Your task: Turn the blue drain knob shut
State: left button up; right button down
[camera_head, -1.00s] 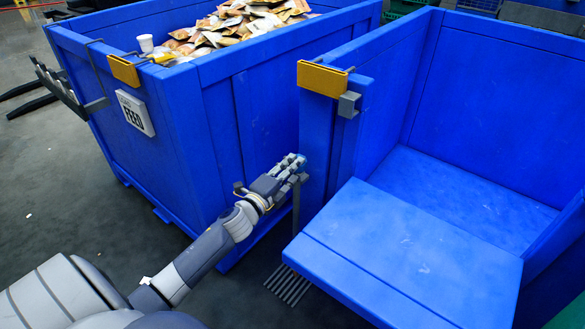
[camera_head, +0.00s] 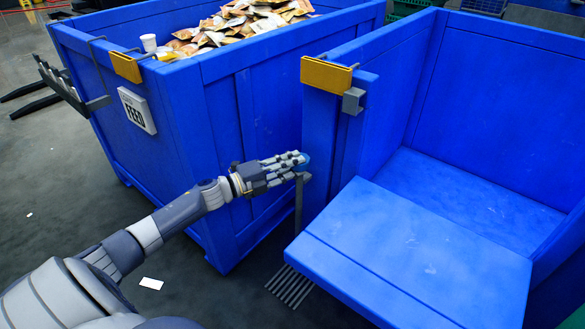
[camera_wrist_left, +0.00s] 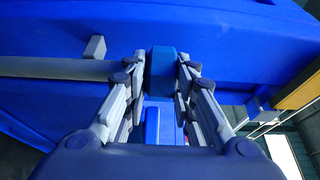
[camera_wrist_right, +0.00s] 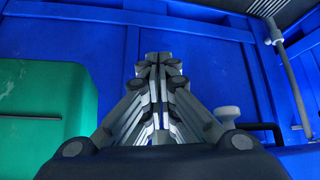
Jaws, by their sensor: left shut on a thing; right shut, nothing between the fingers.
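The blue drain knob (camera_wrist_left: 162,72) sits between the fingertips of my left gripper (camera_wrist_left: 162,78) in the left wrist view, which is shut on it. In the head view my left gripper (camera_head: 296,163) reaches from the left to the corner post of the right blue bin, and only a small bit of the knob (camera_head: 305,158) shows past the fingers. A grey drain pipe (camera_head: 299,208) runs down just below the fingers; it also shows in the left wrist view (camera_wrist_left: 60,68). My right gripper (camera_wrist_right: 160,65) is shut and empty in the right wrist view.
The blue feed bin (camera_head: 180,100), full of packets, stands at left with a white sign (camera_head: 137,111). The right bin (camera_head: 400,262) has its low front panel facing me. A floor grate (camera_head: 290,286) lies below the pipe. A green box (camera_wrist_right: 45,110) is beside my right gripper.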

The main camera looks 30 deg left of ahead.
jog(key=shift+w+a+r+t, duration=0.3)
jog(key=shift+w+r, duration=0.1)
jog(key=shift+w, duration=0.2)
pick_arm(q)
jog(key=o, duration=0.8)
pick_arm(e)
jog(key=shift+d, duration=0.1)
pick_arm(q)
jog(key=v, duration=1.2)
jog(key=shift+a, duration=0.1)
